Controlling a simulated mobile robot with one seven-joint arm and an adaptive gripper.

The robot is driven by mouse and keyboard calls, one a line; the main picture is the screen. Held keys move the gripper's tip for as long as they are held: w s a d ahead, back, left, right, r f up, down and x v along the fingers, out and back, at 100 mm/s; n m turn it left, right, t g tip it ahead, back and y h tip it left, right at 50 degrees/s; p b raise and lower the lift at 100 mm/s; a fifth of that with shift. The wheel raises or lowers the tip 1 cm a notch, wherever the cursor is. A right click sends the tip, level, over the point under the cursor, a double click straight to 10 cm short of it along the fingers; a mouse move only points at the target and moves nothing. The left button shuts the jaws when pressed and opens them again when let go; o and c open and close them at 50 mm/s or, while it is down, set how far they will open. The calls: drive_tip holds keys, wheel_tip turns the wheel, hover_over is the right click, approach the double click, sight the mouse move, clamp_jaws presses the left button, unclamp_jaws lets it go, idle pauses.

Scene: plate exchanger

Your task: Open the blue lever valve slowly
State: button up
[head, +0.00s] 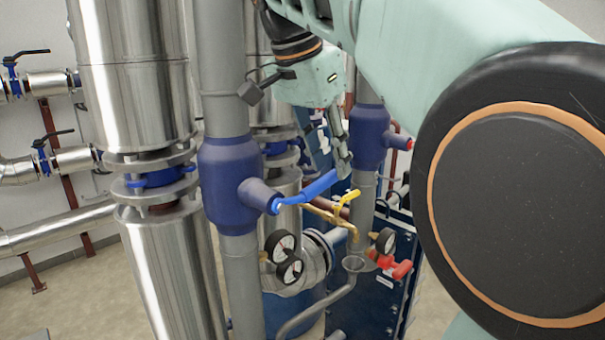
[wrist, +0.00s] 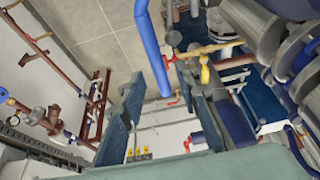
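The blue lever (head: 310,189) sticks out to the right, rising slightly, from the dark blue valve body (head: 228,185) on the grey vertical pipe. My gripper (head: 341,160) is at the lever's free end, coming down from above. In the wrist view, the blue lever (wrist: 151,45) comes down from the top edge, and its end lies between the two spread fingers of my gripper (wrist: 160,80). The gripper is open. The far finger is partly hidden in the head view.
A second blue valve body (head: 369,137) stands behind. Shiny insulated pipes (head: 135,75) are at left.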

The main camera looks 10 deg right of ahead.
sight(332, 171)
drive_tip(key=shift+x, duration=1.6)
clamp_jaws()
